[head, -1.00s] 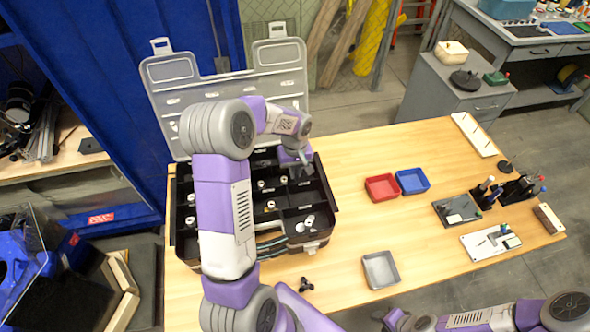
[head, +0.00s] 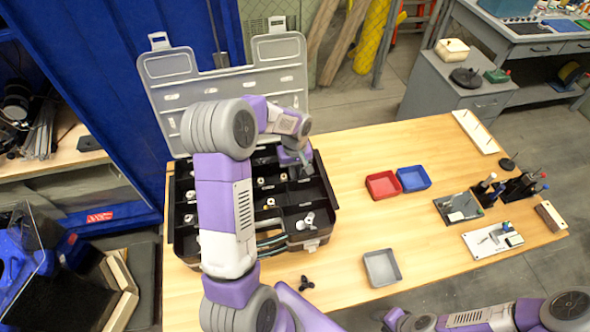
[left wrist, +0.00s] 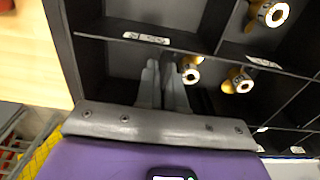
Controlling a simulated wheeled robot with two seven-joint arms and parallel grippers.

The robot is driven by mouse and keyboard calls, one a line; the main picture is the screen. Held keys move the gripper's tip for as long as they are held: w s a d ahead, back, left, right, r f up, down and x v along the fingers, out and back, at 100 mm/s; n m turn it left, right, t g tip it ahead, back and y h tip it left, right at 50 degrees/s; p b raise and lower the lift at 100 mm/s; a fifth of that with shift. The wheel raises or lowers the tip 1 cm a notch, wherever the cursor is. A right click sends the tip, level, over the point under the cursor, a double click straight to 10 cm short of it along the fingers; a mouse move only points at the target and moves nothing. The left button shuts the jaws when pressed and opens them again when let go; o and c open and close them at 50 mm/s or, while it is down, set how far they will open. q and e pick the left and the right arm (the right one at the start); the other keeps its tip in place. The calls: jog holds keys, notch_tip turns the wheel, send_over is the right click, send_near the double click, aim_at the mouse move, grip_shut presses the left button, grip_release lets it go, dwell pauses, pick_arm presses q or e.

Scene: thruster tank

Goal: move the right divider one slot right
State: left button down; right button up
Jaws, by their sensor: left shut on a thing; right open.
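The open black case (head: 178,225) stands on the left of the wooden table, its compartments split by thin dark walls and holding small parts. My left gripper (head: 305,162) reaches down into the back right of the case. In the left wrist view its grey fingers (left wrist: 163,85) are shut on a thin dark divider, which is mostly hidden between them. Compartments beside the fingers hold yellow-and-white fittings (left wrist: 238,82). My left arm covers the left middle of the case in the head view. My right gripper (head: 393,319) is low at the bottom edge, away from the case.
The case's grey lid (head: 225,85) stands open behind it. A red tray (head: 382,185), a blue tray (head: 413,180) and a grey tray (head: 381,268) sit right of the case. A black three-lobed part (head: 307,283) lies in front. The table between is clear.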

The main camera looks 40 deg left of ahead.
pick_arm(q)
jog(key=shift+f, duration=0.4)
jog(key=shift+f+b, duration=0.45)
jog(key=shift+b, duration=0.15)
jog(key=c, duration=1.2)
grip_release()
notch_tip(320, 180, up, 7)
jog(key=shift+r+p, duration=0.2)
jog(key=shift+p, duration=0.55)
jog(key=shift+r+p, duration=1.65)
jog(key=shift+r, duration=0.55)
jog(key=shift+f, duration=0.1)
